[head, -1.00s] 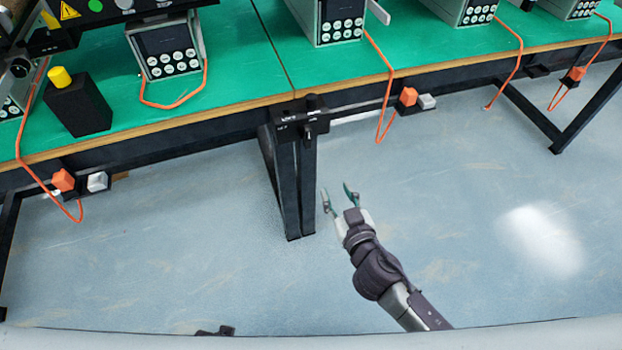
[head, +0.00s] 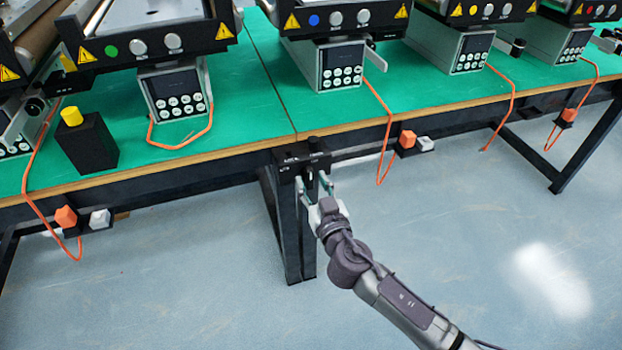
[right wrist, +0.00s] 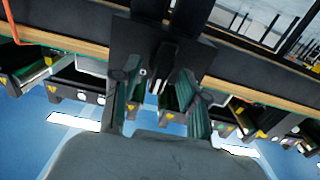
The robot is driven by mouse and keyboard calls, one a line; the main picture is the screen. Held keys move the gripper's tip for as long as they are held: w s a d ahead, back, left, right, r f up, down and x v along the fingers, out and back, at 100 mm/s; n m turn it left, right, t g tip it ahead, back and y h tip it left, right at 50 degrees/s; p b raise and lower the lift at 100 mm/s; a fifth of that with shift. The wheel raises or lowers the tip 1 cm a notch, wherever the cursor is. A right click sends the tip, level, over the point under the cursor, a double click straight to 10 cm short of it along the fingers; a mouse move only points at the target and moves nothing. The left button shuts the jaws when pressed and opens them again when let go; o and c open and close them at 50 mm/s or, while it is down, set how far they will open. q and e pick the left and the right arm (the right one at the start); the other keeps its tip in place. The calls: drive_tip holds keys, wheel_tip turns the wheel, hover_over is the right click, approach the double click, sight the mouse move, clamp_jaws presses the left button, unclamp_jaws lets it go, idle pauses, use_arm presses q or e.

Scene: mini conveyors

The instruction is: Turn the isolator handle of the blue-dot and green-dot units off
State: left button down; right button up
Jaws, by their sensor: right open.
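The blue-dot unit, with its blue dot (head: 314,19), stands at the top centre of the head view. The green-dot unit, with its green dot (head: 111,50), stands to its left. A black switch box (head: 290,157) is fixed at the bench's front edge, by the join between the two table tops. A dark handle (right wrist: 161,77) sticks out from it in the right wrist view. My right gripper (head: 313,180) is open, with its fingers just below the box front. In the wrist view the fingers are on either side of the handle; contact cannot be told. My left gripper is out of view.
The green bench (head: 235,90) runs across the view. A black box with a yellow button (head: 72,117) stands on it at left. Orange cables hang over the edge beside orange plugs (head: 406,139). A dark bench leg (head: 290,235) stands below the switch box. The floor in front is clear.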

drive_tip(key=shift+w+a, duration=0.2)
drive_tip(key=shift+w, duration=0.45)
clamp_jaws()
